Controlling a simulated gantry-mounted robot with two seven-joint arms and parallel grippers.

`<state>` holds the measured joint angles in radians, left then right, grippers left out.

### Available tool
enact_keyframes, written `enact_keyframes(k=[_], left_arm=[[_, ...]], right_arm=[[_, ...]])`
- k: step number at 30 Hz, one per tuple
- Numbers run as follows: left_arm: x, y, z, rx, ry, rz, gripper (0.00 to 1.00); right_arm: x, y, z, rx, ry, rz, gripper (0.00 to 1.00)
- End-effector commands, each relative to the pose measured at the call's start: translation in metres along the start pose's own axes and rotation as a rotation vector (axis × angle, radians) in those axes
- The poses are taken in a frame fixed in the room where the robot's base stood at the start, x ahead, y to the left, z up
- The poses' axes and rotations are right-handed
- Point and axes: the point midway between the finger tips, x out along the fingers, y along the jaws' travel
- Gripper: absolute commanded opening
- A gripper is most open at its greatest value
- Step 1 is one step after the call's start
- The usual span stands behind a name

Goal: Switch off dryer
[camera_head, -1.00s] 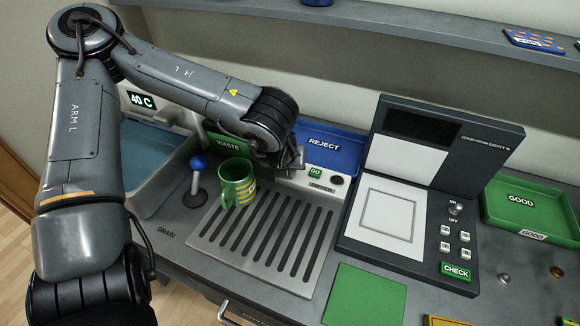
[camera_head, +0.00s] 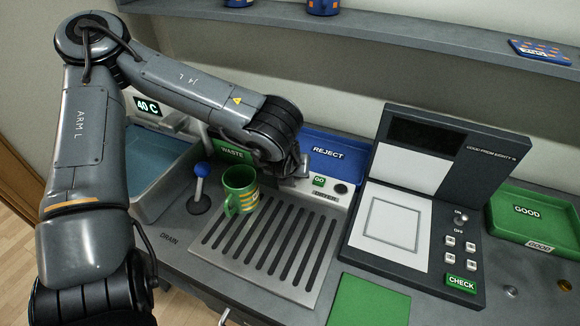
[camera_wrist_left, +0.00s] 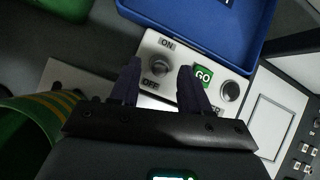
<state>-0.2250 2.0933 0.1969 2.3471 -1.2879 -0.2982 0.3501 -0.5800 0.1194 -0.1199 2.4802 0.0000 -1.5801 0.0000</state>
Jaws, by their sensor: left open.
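The dryer control box (camera_head: 322,187) is a white panel with a green GO button (camera_wrist_left: 203,76), a dark round button (camera_wrist_left: 230,91) and a grey switch knob (camera_wrist_left: 159,65) between ON and OFF labels. Its name label is partly hidden by a finger in the wrist view. My left gripper (camera_wrist_left: 158,68) is open, with its two dark fingers reaching over the panel, one to each side of the knob. I cannot tell whether they touch it. In the head view my left gripper (camera_head: 300,168) is over the left end of the box and hides the knob. My right gripper is not in view.
A green mug (camera_head: 240,188) stands on the slotted drain grate (camera_head: 225,243), close to my left gripper. A blue-topped lever (camera_head: 201,171) is left of it. The blue REJECT tray (camera_head: 335,154) lies just behind the dryer box. A checking station (camera_head: 428,205) stands to the right.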

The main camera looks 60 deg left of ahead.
Motion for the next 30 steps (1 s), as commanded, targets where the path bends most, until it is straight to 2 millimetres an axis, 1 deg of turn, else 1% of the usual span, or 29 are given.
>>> enact_keyframes(k=[5, 12, 18, 24, 30], left_arm=[[-0.023, -0.001, 0.001, 0.002, -0.006, -0.004, 0.46], [-0.065, -0.001, 0.001, 0.002, -0.007, -0.004, 0.46], [-0.091, -0.001, 0.001, 0.001, -0.005, -0.003, 0.46], [-0.102, 0.0, 0.0, 0.0, -0.003, 0.0, 0.46], [-0.103, 0.0, 0.0, 0.0, -0.002, 0.0, 0.46]], right_arm=[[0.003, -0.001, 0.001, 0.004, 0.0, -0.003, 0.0], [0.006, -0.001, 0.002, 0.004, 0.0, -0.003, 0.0], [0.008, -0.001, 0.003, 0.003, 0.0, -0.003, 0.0], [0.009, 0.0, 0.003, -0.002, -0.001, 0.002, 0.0], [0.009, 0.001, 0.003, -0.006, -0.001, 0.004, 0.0]])
